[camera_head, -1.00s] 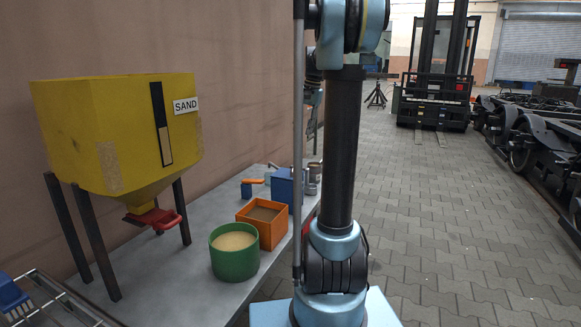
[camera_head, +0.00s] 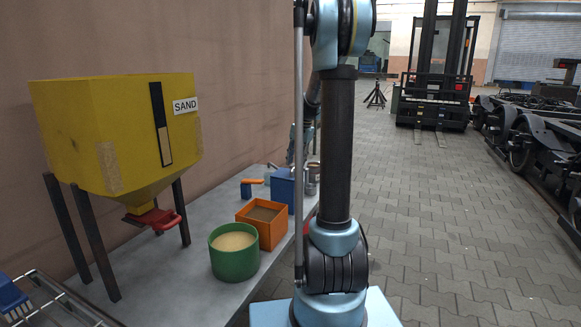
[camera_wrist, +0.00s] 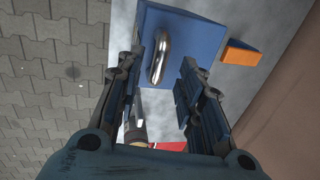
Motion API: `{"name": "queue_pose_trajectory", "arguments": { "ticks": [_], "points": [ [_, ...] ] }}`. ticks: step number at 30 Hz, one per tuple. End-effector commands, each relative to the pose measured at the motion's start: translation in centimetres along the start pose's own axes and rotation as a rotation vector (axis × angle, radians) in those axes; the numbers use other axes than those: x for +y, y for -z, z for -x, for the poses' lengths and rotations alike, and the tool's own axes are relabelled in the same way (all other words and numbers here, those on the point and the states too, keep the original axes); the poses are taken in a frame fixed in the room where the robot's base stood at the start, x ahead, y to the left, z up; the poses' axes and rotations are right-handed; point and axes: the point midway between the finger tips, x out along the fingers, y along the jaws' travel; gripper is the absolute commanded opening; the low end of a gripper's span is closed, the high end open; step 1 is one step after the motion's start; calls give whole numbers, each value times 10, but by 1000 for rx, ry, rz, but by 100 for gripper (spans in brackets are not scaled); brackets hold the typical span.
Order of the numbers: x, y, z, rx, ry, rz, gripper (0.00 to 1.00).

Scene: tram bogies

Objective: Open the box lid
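The blue box (camera_head: 282,186) stands on the grey bench, partly hidden by my arm in the head view. In the wrist view the blue box (camera_wrist: 212,38) fills the top middle, with a shiny metal handle (camera_wrist: 159,58) on its top face. My gripper (camera_wrist: 159,66) is open and empty. Its two fingers show on either side of the handle, with gaps between them and it. Whether the fingertips are down at handle height I cannot tell. The lid's seam cannot be made out, and no opening shows.
An orange bin (camera_head: 262,222) and a green tub (camera_head: 234,252) of sand stand nearer on the bench. A yellow sand hopper (camera_head: 110,130) is at the left.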

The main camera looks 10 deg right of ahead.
Motion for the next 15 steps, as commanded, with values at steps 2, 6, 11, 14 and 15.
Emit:
{"name": "queue_pose_trajectory", "arguments": {
  "ticks": [2, 6, 11, 14, 15],
  "points": [
    [0, 0, -9, 0, 0, 0, 35],
    [0, 0, -17, 0, 0, 0, 35],
    [0, 0, -20, 0, 0, 0, 35],
    [0, 0, -20, 0, 0, 0, 35],
    [0, 0, -20, 0, 0, 0, 35]
  ]
}}
